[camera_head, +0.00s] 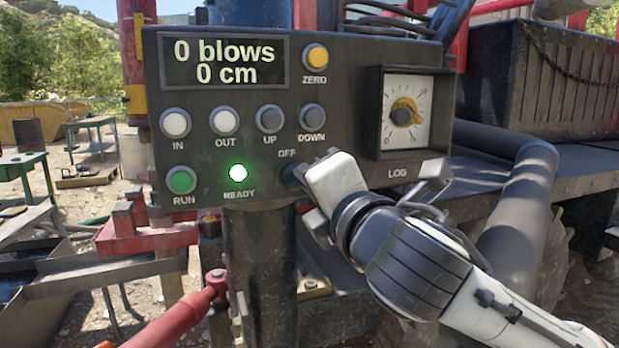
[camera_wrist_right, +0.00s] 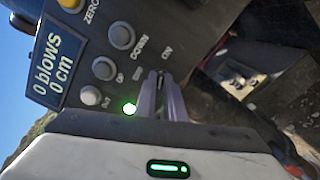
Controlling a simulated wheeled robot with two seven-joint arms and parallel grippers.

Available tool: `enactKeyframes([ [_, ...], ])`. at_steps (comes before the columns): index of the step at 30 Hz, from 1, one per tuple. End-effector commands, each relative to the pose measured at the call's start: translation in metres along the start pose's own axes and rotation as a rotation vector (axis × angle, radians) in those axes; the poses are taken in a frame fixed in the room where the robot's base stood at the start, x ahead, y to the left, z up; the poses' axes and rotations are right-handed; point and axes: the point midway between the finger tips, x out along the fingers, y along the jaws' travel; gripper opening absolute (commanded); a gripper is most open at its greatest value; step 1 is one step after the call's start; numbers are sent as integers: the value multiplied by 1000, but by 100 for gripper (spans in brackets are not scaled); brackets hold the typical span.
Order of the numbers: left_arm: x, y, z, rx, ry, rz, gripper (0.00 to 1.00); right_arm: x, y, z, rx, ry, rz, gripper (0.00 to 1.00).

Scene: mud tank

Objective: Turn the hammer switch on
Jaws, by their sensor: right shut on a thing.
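The dark control panel (camera_head: 225,115) fills the upper middle of the head view. Its display (camera_head: 224,61) reads 0 blows and 0 cm, and a green READY light (camera_head: 238,173) is lit. My right gripper (camera_head: 298,177) is at the lower part of the panel, under the OFF label, shut on the hammer switch (camera_head: 290,178). The switch is mostly hidden by the fingers, so its exact angle cannot be told. In the right wrist view the two fingers (camera_wrist_right: 161,76) point at the panel, close together, near the ON label. My left gripper is not in view.
Round buttons IN, OUT, UP (camera_head: 270,119) and DOWN (camera_head: 312,117) sit above the switch, with the green RUN button (camera_head: 181,180) at the left. A LOG dial (camera_head: 403,113) stands out to the right of my gripper. A vertical dark post (camera_head: 260,260) stands below the panel.

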Motion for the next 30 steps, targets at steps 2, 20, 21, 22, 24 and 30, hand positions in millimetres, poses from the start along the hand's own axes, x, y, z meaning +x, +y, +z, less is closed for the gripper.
enactKeyframes([
  [2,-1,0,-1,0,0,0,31,0,0,2,41,-3,1,0],
  [20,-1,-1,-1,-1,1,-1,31,0,-1,2,138,-5,2,0],
  [21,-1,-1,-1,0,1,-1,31,0,-1,2,138,-5,2,0],
  [22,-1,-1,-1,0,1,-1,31,0,-1,2,138,-5,2,0],
  [24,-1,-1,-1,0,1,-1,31,0,-1,2,138,-5,2,0],
  [30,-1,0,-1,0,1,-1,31,0,-1,1,136,-3,1,28],
])
